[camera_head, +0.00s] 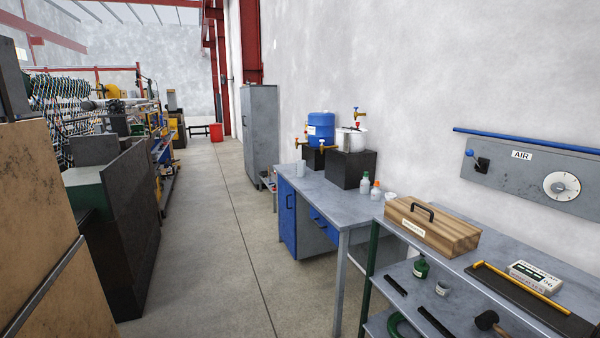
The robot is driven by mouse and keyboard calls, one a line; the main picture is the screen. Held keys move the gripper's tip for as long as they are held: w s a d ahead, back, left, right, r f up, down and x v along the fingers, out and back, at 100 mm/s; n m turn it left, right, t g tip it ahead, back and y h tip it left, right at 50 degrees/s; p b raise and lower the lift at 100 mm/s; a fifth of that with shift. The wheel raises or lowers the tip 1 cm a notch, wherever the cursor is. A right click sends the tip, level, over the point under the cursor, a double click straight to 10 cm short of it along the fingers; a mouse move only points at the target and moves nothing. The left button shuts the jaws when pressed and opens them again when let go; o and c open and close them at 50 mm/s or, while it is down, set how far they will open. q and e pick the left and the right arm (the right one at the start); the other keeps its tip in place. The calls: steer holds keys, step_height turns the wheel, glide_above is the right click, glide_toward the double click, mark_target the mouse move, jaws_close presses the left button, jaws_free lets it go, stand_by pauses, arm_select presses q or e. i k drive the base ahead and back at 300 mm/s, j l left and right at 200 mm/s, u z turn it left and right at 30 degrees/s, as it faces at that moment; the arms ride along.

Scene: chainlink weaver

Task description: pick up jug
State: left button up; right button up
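No thing in view is clearly a jug. A small pale grey vessel (287,171) stands on the grey-topped workbench (330,200) near its left end. A narrow whitish shape (300,168) is right beside it. They are too small to tell whether either is a jug or has a handle. Neither of my grippers is in view.
A blue drum (320,128) and a whitish pot (350,140) with taps stand on black blocks. Small bottles (365,185) stand on the bench. A wooden toolbox (432,226) sits on the nearer shelf unit. The concrete floor aisle (215,230) is clear.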

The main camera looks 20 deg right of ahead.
mark_target(300, 164)
steer(key=i+z, duration=0.2)
steer(key=i, duration=1.95)
steer(key=i+j+z, duration=0.15)
steer(key=i+z, duration=0.15)
steer(key=i, duration=0.5)
steer(key=i+j+z, duration=0.15)
steer(key=i+z, duration=0.25)
steer(key=i+j+z, duration=0.25)
steer(key=z, duration=0.2)
steer(key=i+j+z, duration=0.6)
steer(key=j+z, duration=0.25)
steer(key=i+j+z, duration=0.15)
steer(key=j, duration=0.25)
